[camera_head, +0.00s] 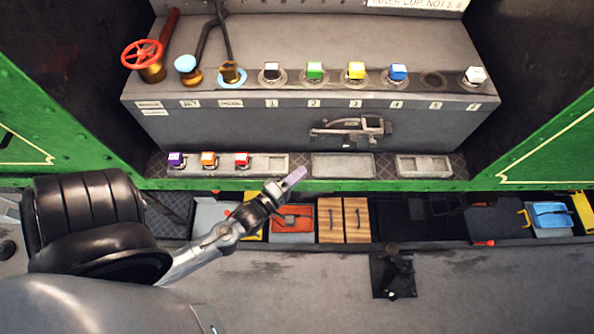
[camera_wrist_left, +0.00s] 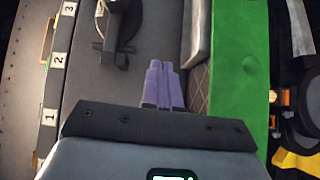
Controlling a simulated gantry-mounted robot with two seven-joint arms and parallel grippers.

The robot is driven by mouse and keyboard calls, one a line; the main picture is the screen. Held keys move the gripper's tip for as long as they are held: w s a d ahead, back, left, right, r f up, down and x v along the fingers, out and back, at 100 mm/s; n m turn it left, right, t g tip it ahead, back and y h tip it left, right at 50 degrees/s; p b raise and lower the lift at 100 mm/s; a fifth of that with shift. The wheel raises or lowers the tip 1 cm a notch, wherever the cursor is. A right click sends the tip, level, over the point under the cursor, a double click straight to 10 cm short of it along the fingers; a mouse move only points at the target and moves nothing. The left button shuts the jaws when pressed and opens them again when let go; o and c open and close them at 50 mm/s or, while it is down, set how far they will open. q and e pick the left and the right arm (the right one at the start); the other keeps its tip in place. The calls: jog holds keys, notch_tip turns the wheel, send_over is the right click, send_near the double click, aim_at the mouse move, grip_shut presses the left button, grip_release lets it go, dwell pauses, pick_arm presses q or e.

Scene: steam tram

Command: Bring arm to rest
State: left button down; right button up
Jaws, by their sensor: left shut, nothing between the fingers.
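My left arm comes in from the lower left of the head view. Its gripper (camera_head: 293,177) is at the green front edge of the console, between the row of coloured caps and the empty grey tray. The purple fingers (camera_wrist_left: 162,84) are together in the left wrist view, with nothing between them. They point towards the console front with its latch (camera_wrist_left: 118,30). My right gripper is not in the frames.
The grey console (camera_head: 240,130) carries a red handwheel (camera_head: 142,54), levers and several coloured caps, with position 5 (camera_head: 432,79) empty. Purple, orange and red (camera_head: 242,160) caps stand on the ledge. Grey trays (camera_head: 343,165) are beside them. Bins sit below; the floor (camera_head: 330,290) is mostly clear.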

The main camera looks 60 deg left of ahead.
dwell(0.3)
pick_arm(q)
jog(key=w+d+r+m+g+h, duration=0.3)
jog(key=w+d+r+m+h, duration=0.1)
jog(key=d+r+m, duration=0.3)
jog(key=s+d+f+m+g, duration=0.2)
jog(key=s+m+g, duration=0.3)
jog(key=s+m, duration=0.2)
jog(key=s+d+f+m+g, duration=0.1)
jog(key=s+f+m+g, duration=0.1)
jog(key=s+m+g, duration=0.45)
notch_tip(320, 180, up, 23)
jog(key=m+p, duration=0.1)
jog(key=p, duration=2.3)
jog(key=shift+w+r+t, duration=0.15)
jog(key=shift+t, duration=0.2)
jog(key=shift+d, duration=0.1)
